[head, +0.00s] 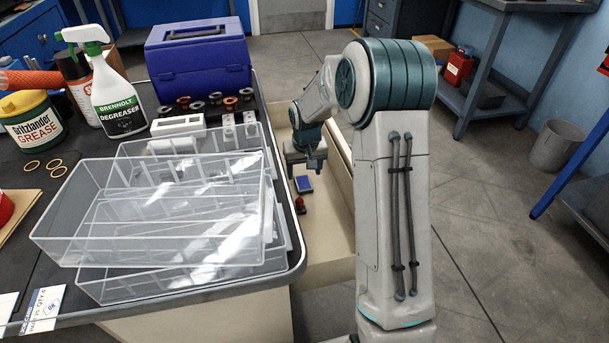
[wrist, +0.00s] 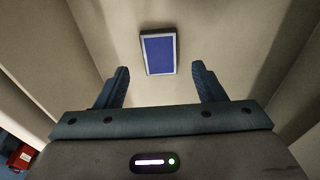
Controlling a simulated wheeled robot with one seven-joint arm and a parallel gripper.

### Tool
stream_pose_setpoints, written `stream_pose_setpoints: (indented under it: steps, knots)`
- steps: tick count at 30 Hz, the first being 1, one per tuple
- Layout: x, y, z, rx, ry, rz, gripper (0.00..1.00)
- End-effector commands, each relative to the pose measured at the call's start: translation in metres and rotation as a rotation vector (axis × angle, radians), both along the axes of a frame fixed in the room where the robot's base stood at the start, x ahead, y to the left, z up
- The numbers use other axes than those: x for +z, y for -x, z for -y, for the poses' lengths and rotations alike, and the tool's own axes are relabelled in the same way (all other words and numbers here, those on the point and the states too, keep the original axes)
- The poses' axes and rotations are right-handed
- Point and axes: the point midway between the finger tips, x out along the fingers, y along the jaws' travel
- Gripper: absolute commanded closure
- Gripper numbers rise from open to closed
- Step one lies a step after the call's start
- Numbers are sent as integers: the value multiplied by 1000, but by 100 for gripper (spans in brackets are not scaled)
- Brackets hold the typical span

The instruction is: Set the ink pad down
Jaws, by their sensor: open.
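The ink pad (head: 304,184) is a small blue rectangle with a pale rim. It lies flat in the open drawer (head: 333,225) beside the bench, below my gripper (head: 306,166). In the wrist view the ink pad (wrist: 159,53) lies on the beige drawer floor (wrist: 110,20), ahead of and between the two fingers. My gripper (wrist: 163,88) is open and empty, with its fingers wide apart. It appears to be above the ink pad and not touching it.
A small red and black object (head: 301,205) is in the drawer near the ink pad. Stacked clear trays (head: 160,215), a blue toolbox (head: 198,65) and a degreaser bottle (head: 115,100) crowd the bench top.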

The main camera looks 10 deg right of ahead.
Motion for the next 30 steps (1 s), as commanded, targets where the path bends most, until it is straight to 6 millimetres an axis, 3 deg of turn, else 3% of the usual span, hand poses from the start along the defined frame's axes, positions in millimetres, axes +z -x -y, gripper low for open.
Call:
stream_pose_setpoints:
  steps: [1, 6, 14, 17, 23, 30]
  knots:
    - [17, 2, 0, 0, 1, 3, 37]
    - [50, 7, 0, 0, 0, 2, 37]
    - [75, 13, 0, 1, 1, 0, 37]
    - [86, 25, -2, 5, 8, 0, 37]
    - [121, 88, -6, 16, 36, -7, 37]
    - [149, 188, -10, 17, 44, -20, 37]
